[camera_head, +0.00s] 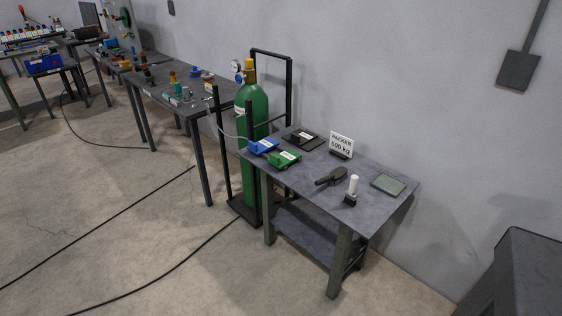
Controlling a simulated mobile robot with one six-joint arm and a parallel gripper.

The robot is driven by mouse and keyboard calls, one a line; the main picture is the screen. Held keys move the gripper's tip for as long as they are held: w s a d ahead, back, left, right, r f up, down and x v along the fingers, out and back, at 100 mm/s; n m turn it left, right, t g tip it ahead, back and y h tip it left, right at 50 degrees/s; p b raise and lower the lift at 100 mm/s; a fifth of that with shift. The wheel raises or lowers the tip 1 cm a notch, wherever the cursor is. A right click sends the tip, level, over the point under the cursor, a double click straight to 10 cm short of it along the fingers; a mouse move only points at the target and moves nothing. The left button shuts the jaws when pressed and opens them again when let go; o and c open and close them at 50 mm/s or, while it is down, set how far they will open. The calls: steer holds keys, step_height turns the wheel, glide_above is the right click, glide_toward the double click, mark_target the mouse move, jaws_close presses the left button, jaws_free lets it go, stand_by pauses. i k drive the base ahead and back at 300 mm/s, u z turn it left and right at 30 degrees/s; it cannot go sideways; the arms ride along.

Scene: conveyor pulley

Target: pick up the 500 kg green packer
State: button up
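A green packer (285,159) lies on the small grey table (328,208) near its left front edge. A blue packer-like block (264,146) lies just behind and to the left of it, close by. A white sign reading "PACKER 500 kg" (341,145) stands on the table to the right, toward the wall. My gripper is not in view, and nothing is seen touching the green packer.
A green gas cylinder (252,120) on a black trolley stands left of the table. A black tool (330,177), a white upright item (352,187) and a flat pad (388,184) lie on the table. Black cables cross the floor. Open floor (150,220) lies at front left.

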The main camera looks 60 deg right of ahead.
mark_target(285, 155)
steer(key=z, duration=0.05)
steer(key=i, duration=0.9)
steer(key=u, duration=0.05)
